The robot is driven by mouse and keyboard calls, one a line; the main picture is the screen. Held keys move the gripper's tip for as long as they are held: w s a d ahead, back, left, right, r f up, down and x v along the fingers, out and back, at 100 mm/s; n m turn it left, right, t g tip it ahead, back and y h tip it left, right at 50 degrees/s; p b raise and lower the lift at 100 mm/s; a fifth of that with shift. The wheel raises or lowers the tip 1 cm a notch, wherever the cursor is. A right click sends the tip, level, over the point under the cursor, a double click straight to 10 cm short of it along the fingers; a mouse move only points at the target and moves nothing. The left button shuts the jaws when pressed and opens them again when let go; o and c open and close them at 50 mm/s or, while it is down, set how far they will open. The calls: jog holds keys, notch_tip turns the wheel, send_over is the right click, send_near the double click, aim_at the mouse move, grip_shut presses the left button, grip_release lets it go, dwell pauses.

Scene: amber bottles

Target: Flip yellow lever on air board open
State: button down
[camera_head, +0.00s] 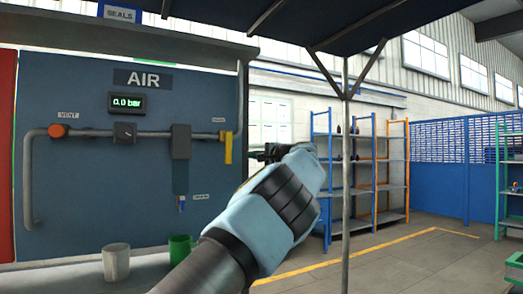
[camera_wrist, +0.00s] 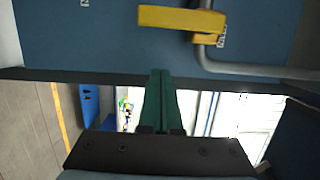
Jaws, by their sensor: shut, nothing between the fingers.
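The yellow lever (camera_head: 228,148) hangs upright at the right end of the pipe on the blue air board (camera_head: 80,210). In the wrist view the lever (camera_wrist: 180,17) lies crosswise near the top edge, beside a bend of the grey pipe (camera_wrist: 205,55). My gripper (camera_head: 256,154) is just right of the lever in the head view, apart from it in the picture. In the wrist view its green fingers (camera_wrist: 160,72) are together and empty, pointing toward the board, with the lever beyond their tips. The exact depth gap is unclear.
The board carries an orange vent knob (camera_head: 58,131), a display (camera_head: 126,103) reading 0.0 bar and a dark regulator (camera_head: 180,141). A white cup (camera_head: 116,262) and a green cup (camera_head: 180,249) stand below. A thin post (camera_head: 345,190) rises right of my arm.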

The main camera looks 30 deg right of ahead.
aim_at(228, 148)
jog(key=a, duration=0.1)
jog(key=w+a, duration=0.2)
jog(key=a, duration=0.1)
jog(key=shift+a, duration=0.1)
dwell(0.3)
